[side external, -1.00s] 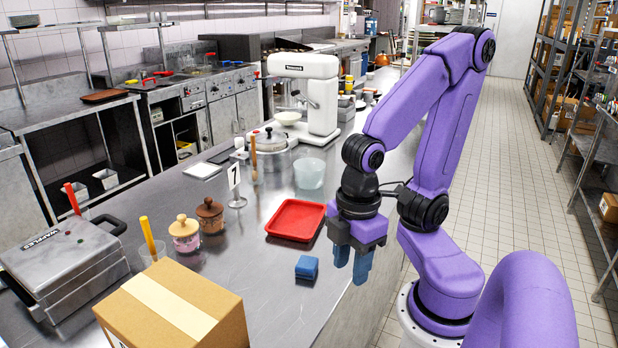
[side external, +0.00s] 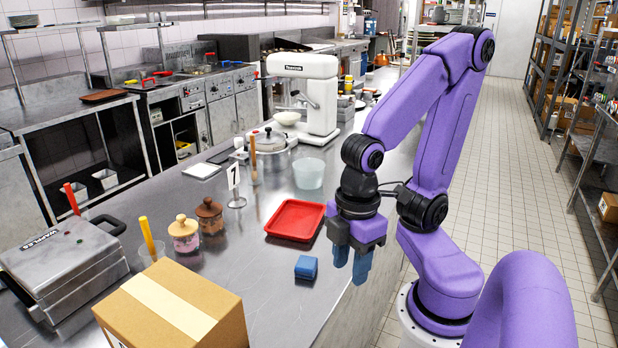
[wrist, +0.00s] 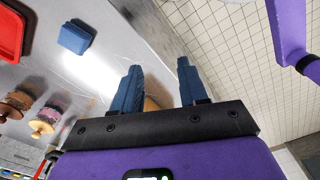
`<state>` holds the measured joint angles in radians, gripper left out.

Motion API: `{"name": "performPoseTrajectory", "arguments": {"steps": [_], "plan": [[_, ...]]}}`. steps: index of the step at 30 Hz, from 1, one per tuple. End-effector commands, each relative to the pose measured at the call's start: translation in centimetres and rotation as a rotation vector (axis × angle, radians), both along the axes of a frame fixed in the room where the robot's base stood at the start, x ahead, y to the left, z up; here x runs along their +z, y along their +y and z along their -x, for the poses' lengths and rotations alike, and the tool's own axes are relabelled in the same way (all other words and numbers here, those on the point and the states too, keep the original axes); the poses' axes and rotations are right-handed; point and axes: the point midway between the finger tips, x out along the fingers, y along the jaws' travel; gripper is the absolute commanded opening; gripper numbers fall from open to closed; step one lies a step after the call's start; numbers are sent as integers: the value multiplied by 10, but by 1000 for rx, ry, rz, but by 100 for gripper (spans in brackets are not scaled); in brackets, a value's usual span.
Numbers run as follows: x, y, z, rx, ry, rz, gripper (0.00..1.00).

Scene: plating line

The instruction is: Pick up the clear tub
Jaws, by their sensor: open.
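The clear tub (side external: 309,173) stands upright on the steel counter (side external: 262,262) behind the red tray, near the mixer's base. It looks translucent and empty, and it is not in the wrist view. My gripper (side external: 351,270) hangs near the counter's right edge, in front and to the right of the tub and well apart from it. Its blue fingers are open with nothing between them, as the wrist view also shows (wrist: 158,85).
A red tray (side external: 295,219) and a blue sponge-like block (side external: 306,267) lie between my gripper and the jars. A number stand (side external: 234,180), a lidded pot (side external: 268,138) and a white mixer (side external: 308,95) are near the tub. A cardboard box (side external: 172,310) stands in front.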

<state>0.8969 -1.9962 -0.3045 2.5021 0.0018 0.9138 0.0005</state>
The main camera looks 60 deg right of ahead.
Motion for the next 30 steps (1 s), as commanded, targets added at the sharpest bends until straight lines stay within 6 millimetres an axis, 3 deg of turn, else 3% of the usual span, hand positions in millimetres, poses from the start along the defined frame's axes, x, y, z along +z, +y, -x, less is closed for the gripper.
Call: {"name": "performPoseTrajectory", "arguments": {"steps": [5, 14, 23, 30], "plan": [[-2, -2, -4, -90, 35, 0, 43], [-10, -7, -32, -687, 266, -51, 43], [-13, -19, -86, -1350, 517, -191, 43], [-12, -52, -143, -1867, 708, -377, 43]]}}
